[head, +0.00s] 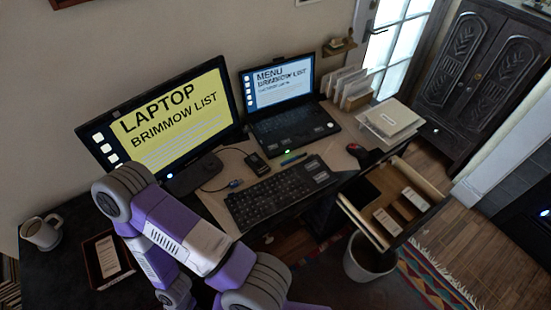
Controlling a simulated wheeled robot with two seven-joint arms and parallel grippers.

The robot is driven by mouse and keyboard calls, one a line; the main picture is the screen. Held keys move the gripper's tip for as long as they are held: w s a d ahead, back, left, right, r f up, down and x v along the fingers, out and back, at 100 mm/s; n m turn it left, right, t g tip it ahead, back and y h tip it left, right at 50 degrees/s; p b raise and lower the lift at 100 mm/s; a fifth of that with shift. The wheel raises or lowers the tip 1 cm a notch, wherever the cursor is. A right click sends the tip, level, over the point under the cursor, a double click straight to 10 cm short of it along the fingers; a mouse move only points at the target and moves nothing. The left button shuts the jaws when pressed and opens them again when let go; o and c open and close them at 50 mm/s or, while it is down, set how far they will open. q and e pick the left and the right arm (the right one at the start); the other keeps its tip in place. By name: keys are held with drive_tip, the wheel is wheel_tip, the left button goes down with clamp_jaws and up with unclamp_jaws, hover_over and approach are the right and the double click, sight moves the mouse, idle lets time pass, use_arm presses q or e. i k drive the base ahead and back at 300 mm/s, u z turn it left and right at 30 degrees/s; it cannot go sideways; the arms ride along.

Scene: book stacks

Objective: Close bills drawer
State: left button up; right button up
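The bills drawer (420,181) is pulled out from under the right end of the desk. It is a wooden drawer, open at the top, with a black item (364,190) and small pale labelled stacks (388,221) inside. A purple and white arm of mine crosses the lower left of the head view, over the desk and well to the left of the drawer. I cannot make out the fingertips of either gripper. Nothing of mine touches the drawer in this view.
The desk holds a monitor (165,115), a laptop (285,128), a keyboard (278,192), a mouse (357,151) and a white box stack (390,121). A bin (366,262) stands below the drawer. A mug (41,233) stands at left. Floor to the right is clear.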

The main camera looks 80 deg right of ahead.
sight(391, 180)
drive_tip(key=z, duration=0.5)
drive_tip(key=k, duration=0.6)
drive_tip(key=z, duration=3.6)
drive_tip(key=k, duration=0.6)
drive_tip(key=z, duration=0.25)
drive_tip(key=i, duration=1.15)
drive_tip(key=u, duration=0.9)
